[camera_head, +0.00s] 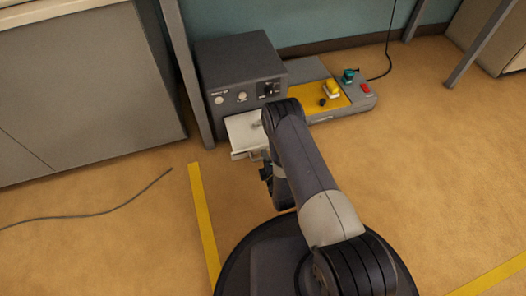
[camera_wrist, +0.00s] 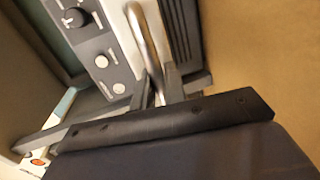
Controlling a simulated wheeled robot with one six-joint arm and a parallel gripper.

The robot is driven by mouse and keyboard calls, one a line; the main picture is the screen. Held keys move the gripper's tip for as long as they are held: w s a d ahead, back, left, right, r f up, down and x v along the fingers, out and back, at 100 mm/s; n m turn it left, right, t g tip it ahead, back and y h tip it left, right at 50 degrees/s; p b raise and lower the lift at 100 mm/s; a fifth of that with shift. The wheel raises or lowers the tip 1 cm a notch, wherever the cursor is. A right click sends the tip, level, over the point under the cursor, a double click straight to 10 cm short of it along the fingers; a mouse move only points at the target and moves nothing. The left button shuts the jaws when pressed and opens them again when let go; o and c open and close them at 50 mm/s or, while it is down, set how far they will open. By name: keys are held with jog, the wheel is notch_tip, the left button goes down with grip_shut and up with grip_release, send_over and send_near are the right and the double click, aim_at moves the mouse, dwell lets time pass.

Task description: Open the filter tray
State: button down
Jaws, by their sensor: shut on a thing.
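The filter tray (camera_head: 243,132) is a white drawer low in the front of a dark grey box (camera_head: 236,75). It stands out from the box front, so it is partly open. Its metal handle (camera_wrist: 150,45) shows as a curved silvery bar in the wrist view. My gripper (camera_wrist: 158,88) is shut on this handle. In the head view, my gripper (camera_head: 266,168) is at the tray's front, and my arm hides the tray's right part. The box's knobs (camera_wrist: 74,18) also show in the wrist view.
Right of the box is a grey unit with a yellow top (camera_head: 315,100), bearing a yellow part, a green part and a red switch (camera_head: 366,88). A grey post (camera_head: 186,70) stands close at left, beside a cabinet (camera_head: 90,90). A cable (camera_head: 100,212) lies on otherwise open floor.

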jog(key=shift+s+d, duration=0.1)
jog(key=shift+s, duration=0.35)
jog(key=c, duration=1.5)
grip_release()
jog(key=shift+c, duration=0.2)
